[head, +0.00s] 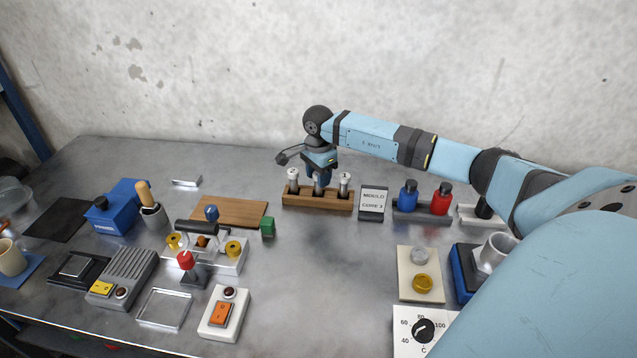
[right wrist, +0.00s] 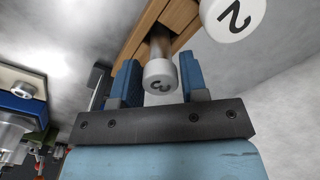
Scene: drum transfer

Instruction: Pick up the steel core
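The wooden rack (head: 300,199) stands at the back middle of the table and holds three cores with white caps. The left core (head: 293,178) and right core (head: 345,182) stand upright. My right gripper (head: 320,181) points down over the middle core (head: 318,190), partly hiding it. In the right wrist view a core with a metallic shaft (right wrist: 160,75), its cap marked apparently 3, lies between the blue fingers of my right gripper (right wrist: 160,80). Gaps show beside the cap, so the gripper looks open. A cap marked 2 (right wrist: 233,16) is to the right. My left gripper is out of view.
The table centre in front of the rack is clear.

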